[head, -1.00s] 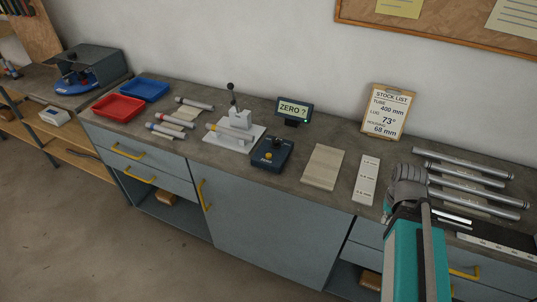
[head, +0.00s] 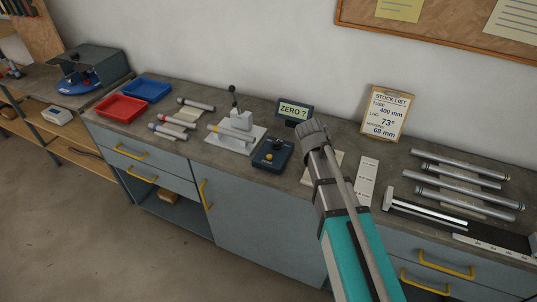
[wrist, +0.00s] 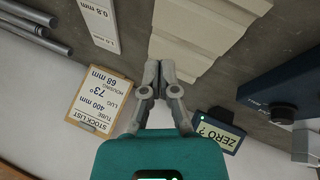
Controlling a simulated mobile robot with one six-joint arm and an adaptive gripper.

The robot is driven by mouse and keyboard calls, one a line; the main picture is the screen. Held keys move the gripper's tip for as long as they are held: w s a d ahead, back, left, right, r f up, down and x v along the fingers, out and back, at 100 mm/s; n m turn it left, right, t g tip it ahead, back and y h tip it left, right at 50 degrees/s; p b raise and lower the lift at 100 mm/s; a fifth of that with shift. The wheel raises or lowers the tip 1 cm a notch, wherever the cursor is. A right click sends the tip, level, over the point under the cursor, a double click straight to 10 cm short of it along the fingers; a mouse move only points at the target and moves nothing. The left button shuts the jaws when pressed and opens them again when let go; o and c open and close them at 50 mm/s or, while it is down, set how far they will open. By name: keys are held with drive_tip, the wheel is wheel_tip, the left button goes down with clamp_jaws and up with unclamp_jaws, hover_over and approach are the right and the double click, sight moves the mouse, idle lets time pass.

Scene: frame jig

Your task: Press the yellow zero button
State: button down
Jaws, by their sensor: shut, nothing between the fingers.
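The yellow button (head: 269,156) sits on top of a dark blue box (head: 281,145) on the bench in the head view. A small display (head: 293,109) behind the box reads "ZERO ?". My gripper (wrist: 158,66) is shut and empty in the wrist view; my arm hides its fingers in the head view. In the wrist view the dark blue box (wrist: 300,84) is at the right edge, apart from the fingers, with a dark round knob (wrist: 283,113) on its side. The yellow button does not show there. The display (wrist: 217,132) appears upside down.
A pale ribbed board (wrist: 200,30) is near my fingers, partly hidden by my arm in the head view. Left of the box stands a white lever fixture (head: 238,127) with a tube. A stock list clipboard (head: 387,112) leans behind; several metal tubes (head: 465,182) lie right.

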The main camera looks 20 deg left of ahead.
sight(269, 157)
drive_tip(key=w+a+r+n+t, duration=0.1)
drive_tip(key=a+r+t, duration=0.1)
drive_tip(key=a, duration=0.8)
drive_tip(key=a+r+n+t+p, duration=0.1)
drive_tip(key=a+r+t, duration=0.1)
drive_tip(key=a, duration=0.9)
drive_tip(key=shift+w+r, duration=0.4)
drive_tip(key=shift+r, duration=0.15)
drive_tip(key=shift+a+f, duration=0.1)
drive_tip(key=shift+f, duration=0.05)
wheel_tip(269, 157, down, 8)
drive_tip(key=b, duration=0.8)
drive_tip(key=shift+f, duration=0.25)
drive_tip(key=shift+f+b, duration=0.15)
drive_tip(key=shift+b, duration=0.2)
drive_tip(key=shift+f, duration=0.3)
drive_tip(key=shift+f+b, duration=0.4)
drive_tip(key=shift+b, duration=0.3)
idle(0.3)
drive_tip(key=shift+r, duration=0.1)
idle(0.4)
drive_tip(key=shift+r+p, duration=0.8)
drive_tip(key=shift+p, duration=0.15)
